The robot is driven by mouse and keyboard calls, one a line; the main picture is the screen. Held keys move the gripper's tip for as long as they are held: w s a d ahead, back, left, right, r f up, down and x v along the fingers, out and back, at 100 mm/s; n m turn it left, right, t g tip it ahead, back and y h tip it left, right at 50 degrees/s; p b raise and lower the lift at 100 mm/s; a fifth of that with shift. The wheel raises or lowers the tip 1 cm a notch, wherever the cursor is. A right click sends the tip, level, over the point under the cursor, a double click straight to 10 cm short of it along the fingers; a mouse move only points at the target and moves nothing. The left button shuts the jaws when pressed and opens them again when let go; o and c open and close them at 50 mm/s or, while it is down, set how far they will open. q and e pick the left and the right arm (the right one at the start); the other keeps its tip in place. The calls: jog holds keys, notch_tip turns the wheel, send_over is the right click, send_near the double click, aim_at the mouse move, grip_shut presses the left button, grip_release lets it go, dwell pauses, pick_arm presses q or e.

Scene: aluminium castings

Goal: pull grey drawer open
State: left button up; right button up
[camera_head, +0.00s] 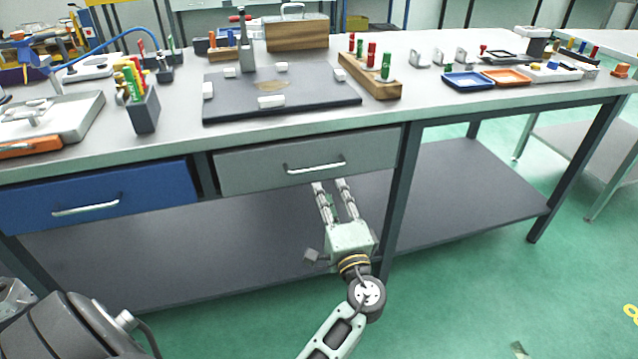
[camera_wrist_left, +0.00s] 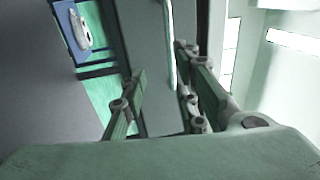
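The grey drawer (camera_head: 245,172) sits under the worktop and looks shut or nearly so. Its light bar handle (camera_head: 315,168) runs across the middle of the front. My left gripper (camera_head: 330,184) is below the drawer front, fingers pointing up toward the handle. Its two fingers are apart, with nothing seen held between them. In the left wrist view the gripper (camera_wrist_left: 155,90) also shows spread fingers, with a grey panel beyond them. Whether a fingertip touches the handle cannot be told. My right gripper is not in view.
A blue drawer (camera_head: 100,197) with its own handle is left of the grey one. A table leg (camera_head: 400,190) stands just right of the grey drawer. A lower shelf (camera_head: 200,255) lies below. The worktop (camera_head: 180,150) carries trays, blocks and tools.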

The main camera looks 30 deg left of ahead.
aim_at(319, 167)
pick_arm(q)
jog(key=w+a+r, duration=0.2)
jog(key=a, duration=0.1)
jog(key=w+a, duration=0.1)
jog(key=a, duration=0.1)
jog(key=shift+w+r, duration=0.3)
jog(key=shift+r, duration=0.1)
jog(key=shift+w+a, duration=0.5)
jog(key=shift+a, duration=0.05)
jog(key=shift+c, duration=0.5)
grip_shut()
